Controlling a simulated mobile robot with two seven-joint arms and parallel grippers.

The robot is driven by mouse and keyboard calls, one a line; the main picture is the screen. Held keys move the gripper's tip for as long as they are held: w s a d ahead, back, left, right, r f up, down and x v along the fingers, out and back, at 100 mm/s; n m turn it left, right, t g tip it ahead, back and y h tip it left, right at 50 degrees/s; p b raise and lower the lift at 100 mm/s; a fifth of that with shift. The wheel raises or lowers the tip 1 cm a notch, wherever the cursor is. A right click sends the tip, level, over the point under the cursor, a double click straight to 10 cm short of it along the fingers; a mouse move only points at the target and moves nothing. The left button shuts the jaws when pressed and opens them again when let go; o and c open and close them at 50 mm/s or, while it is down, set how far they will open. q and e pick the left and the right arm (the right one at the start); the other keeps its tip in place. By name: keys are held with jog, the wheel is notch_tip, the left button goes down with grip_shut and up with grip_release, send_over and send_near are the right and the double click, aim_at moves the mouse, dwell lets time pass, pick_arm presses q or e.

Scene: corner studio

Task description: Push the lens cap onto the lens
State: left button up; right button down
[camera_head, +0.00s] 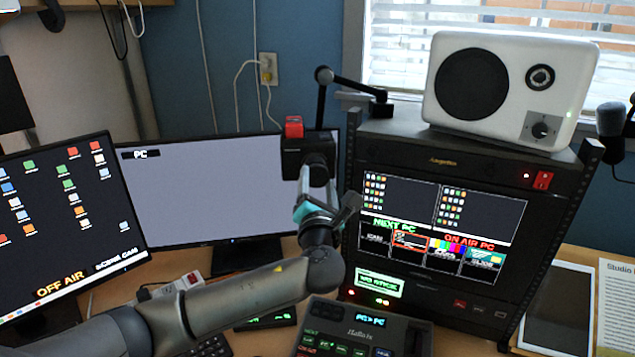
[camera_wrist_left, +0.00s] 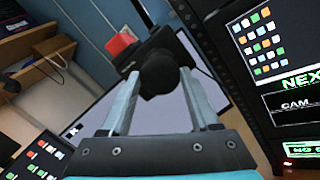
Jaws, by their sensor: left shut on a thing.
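The camera (camera_head: 293,155) is a small black body with a red top piece, held on a black jointed arm above the monitor. It also shows in the left wrist view (camera_wrist_left: 128,60). My left gripper (camera_head: 318,172) is directly in front of it and hides most of its lens side. In the left wrist view the left gripper (camera_wrist_left: 160,80) has its two grey fingers on either side of a round black piece, the lens cap (camera_wrist_left: 160,76). The cap overlaps the camera front; whether it touches or sits on the lens cannot be told. The lens is hidden.
A black rack (camera_head: 455,165) with a lit screen stands close to the right of my left gripper, with a white speaker (camera_head: 512,85) on top. A control panel (camera_head: 365,335) lies below on the desk.

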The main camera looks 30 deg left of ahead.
dwell(0.4)
pick_arm(q)
jog(key=shift+p, duration=0.55)
jog(key=shift+w+a, duration=0.25)
jog(key=shift+w, duration=0.2)
jog(key=o, duration=1.4)
jog(key=shift+c, duration=0.2)
jog(key=v, duration=1.5)
jog(key=shift+p, duration=0.4)
jog(key=shift+s, duration=0.1)
